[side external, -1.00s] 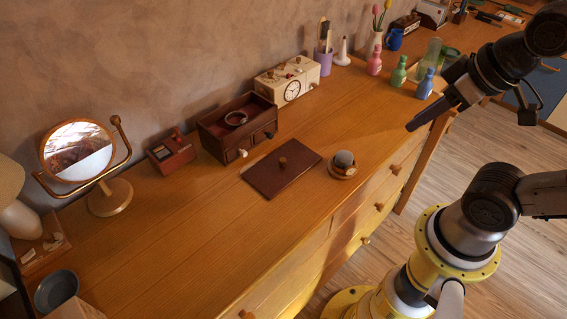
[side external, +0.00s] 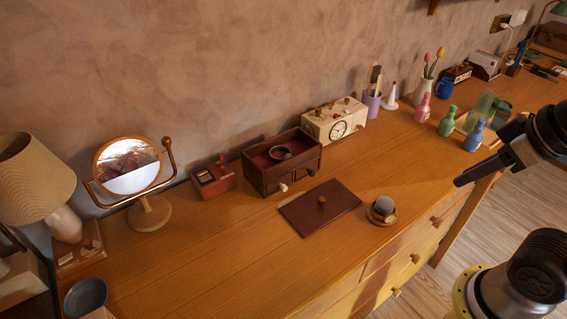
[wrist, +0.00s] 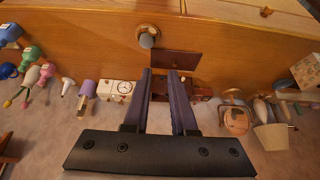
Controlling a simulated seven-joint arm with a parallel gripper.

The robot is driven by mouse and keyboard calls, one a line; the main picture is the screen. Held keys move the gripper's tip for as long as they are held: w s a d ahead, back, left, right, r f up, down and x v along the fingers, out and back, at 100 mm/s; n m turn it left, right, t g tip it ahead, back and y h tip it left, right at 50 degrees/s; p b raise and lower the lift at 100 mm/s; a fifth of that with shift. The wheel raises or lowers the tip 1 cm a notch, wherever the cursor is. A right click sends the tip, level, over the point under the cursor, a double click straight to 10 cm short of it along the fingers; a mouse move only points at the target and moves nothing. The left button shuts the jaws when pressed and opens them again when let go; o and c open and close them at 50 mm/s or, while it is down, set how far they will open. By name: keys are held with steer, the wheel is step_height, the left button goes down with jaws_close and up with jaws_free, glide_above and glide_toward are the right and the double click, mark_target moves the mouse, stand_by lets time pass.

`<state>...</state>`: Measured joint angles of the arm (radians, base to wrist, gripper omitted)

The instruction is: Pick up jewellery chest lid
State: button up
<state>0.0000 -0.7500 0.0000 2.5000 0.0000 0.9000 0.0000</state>
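The jewellery chest lid (side external: 335,195) is a flat dark brown panel with a small round wooden knob (side external: 321,201). It lies on the wooden dresser top in front of the open jewellery chest (side external: 266,181), which has a ring-shaped item inside. In the wrist view the lid (wrist: 172,58) lies just beyond my fingertips. My gripper (side external: 460,182) is in the air at the right, well apart from the lid. In the wrist view my gripper (wrist: 160,72) has its two dark fingers apart with nothing held between them. The fingers partly hide the chest.
A small cup on a round wooden base (side external: 382,210) stands right of the lid. A cream clock box (side external: 336,122), a red box (side external: 214,179) and a round mirror (side external: 129,168) line the wall side. Several bottles stand near my gripper.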

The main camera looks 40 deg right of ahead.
steer(key=o, duration=0.6)
steer(key=shift+c, duration=0.2)
